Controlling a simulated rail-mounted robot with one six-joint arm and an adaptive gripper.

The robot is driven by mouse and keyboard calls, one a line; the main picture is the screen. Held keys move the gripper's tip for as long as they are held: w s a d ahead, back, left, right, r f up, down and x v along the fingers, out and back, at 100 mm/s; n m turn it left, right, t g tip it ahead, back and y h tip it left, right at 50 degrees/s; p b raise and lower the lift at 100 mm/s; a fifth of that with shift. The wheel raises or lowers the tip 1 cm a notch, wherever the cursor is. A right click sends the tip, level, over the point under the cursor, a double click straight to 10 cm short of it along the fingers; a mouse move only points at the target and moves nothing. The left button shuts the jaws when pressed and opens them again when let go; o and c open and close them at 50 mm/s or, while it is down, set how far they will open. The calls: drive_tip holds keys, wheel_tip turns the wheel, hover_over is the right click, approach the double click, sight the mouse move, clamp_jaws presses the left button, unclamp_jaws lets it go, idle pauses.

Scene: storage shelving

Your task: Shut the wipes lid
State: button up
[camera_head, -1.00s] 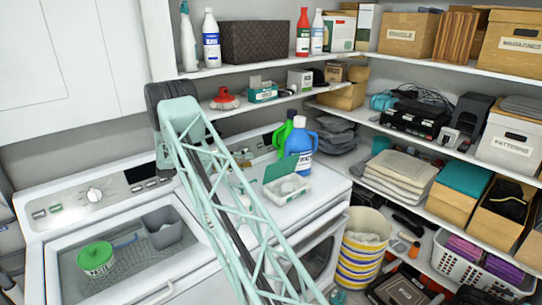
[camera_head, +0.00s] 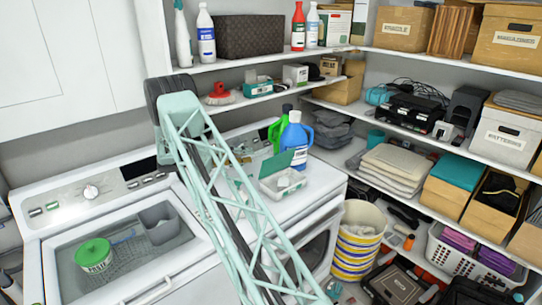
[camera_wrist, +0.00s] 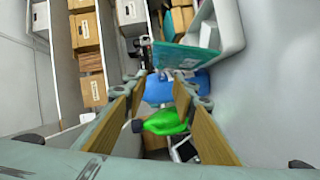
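The wipes box (camera_head: 284,187) is a white tub on top of the right-hand white machine, with its teal lid (camera_head: 276,164) standing up, open. In the wrist view the white tub (camera_wrist: 232,28) is at the upper right and the teal lid (camera_wrist: 183,55) at upper centre, just beyond the fingertips. My gripper (camera_wrist: 160,80) is open, its two wood-coloured fingers apart, and nothing is held. I cannot tell whether a finger touches the lid. In the head view my arm's lattice hides most of the gripper.
A blue bottle (camera_head: 296,142) and a green bottle (camera_head: 275,135) stand right behind the lid and show between the fingers. The left-hand machine holds a green-lidded tub (camera_head: 94,254). Loaded shelves (camera_head: 430,60) line the back and right. A striped bucket (camera_head: 358,240) stands on the floor.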

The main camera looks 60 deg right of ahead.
sight(276, 162)
drive_tip(key=p+x, duration=0.1)
drive_tip(key=x, duration=1)
drive_tip(key=shift+s+d+f+p, duration=0.15)
drive_tip(key=shift+s+d+p, duration=0.15)
clamp_jaws()
